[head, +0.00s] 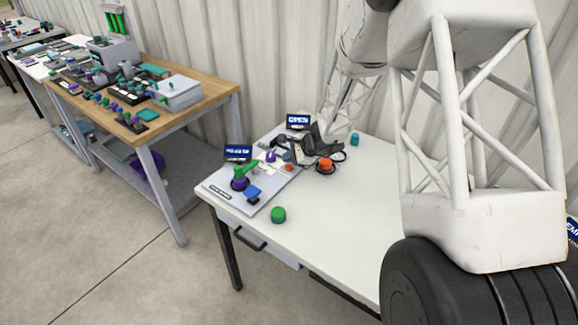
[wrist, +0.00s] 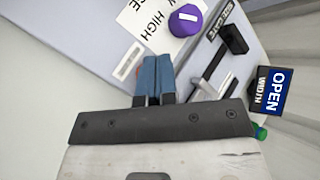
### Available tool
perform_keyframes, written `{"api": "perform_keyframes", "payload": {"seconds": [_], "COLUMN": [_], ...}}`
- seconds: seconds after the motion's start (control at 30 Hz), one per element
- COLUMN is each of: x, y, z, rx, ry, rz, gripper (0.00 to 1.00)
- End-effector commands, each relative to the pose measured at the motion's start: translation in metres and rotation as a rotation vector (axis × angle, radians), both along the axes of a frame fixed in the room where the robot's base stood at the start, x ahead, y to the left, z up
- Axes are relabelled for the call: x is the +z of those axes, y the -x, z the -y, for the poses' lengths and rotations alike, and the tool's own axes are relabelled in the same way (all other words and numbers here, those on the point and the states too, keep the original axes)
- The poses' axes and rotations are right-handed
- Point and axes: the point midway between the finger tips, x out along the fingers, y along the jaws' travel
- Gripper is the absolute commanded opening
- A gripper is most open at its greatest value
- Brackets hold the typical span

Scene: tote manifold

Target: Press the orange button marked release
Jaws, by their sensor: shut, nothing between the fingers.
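In the head view, an orange round button-like thing (head: 325,165) on a dark base sits on the white table, right of the grey board. No release marking can be read on either. My gripper (wrist: 157,60) shows in the wrist view with its blue fingers together and nothing between them. Its tips are over the board area, below a purple knob (wrist: 187,19) and a white card reading HIGH (wrist: 150,18). No full orange button shows in the wrist view; the fingers hide part of the surface.
The grey board (head: 222,187) carries a green lever (head: 244,169) and a blue piece (head: 253,193). A sign reading OPEN (wrist: 267,91) stands right of the fingers in the wrist view. A green cylinder (head: 278,214) stands near the table's front edge.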

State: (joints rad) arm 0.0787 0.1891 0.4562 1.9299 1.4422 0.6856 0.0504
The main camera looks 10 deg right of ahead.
Motion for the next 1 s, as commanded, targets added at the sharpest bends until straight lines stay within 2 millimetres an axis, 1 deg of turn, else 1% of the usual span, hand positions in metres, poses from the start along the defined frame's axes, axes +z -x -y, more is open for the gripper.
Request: {"api": "perform_keyframes", "payload": {"seconds": [0.57, 1.0], "x": [-0.0001, -0.008], "y": [0.0, -0.0002], "z": [-0.0001, -0.0002], "rx": [0.0, -0.001], "ry": [0.0, 0.0], "rz": [0.0, -0.001], "gripper": [0.0, 0.0]}}
